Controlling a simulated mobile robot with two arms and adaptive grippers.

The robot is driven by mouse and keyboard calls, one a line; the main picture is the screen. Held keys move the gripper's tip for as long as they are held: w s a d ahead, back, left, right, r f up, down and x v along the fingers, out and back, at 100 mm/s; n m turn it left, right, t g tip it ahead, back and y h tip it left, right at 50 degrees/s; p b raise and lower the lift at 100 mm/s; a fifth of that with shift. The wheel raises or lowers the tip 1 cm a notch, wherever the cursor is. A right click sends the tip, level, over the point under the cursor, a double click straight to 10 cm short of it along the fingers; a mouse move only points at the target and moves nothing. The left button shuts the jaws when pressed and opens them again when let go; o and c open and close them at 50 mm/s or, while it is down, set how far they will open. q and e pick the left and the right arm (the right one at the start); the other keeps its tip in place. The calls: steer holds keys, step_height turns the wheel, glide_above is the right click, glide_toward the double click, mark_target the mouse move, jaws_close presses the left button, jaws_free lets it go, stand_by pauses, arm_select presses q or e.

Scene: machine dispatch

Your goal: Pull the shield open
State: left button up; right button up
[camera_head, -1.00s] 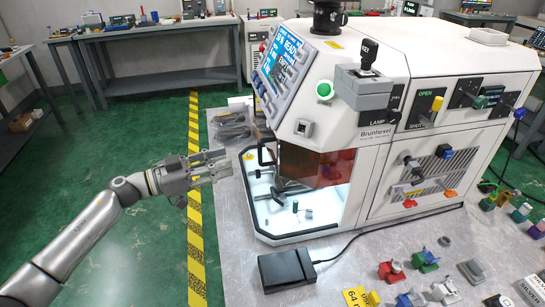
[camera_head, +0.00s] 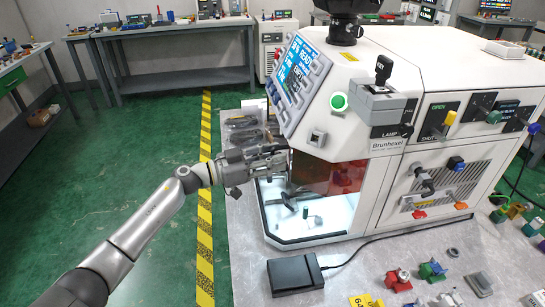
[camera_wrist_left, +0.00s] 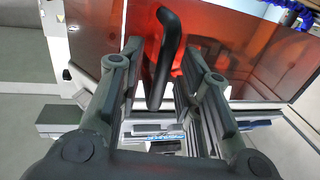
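The shield is a tinted orange-brown panel (camera_head: 340,178) on the front of the white machine, above its lit chamber. In the left wrist view the shield (camera_wrist_left: 240,45) fills the upper part, with a black bar handle (camera_wrist_left: 165,55) standing out from it. My left gripper (camera_head: 286,160) is at the left side of the shield. In the left wrist view its fingers (camera_wrist_left: 158,85) are apart, with the handle between them and gaps on both sides. The handle is hidden behind the gripper in the head view. My right gripper is not in view.
The white machine (camera_head: 405,160) stands on a grey table (camera_head: 245,250). A black box (camera_head: 295,274) with a cable lies in front of it. Several small coloured parts lie at the front right. Open green floor is on the left.

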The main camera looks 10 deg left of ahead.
arm_select(q)
jaws_close()
steer(key=shift+a, duration=0.1)
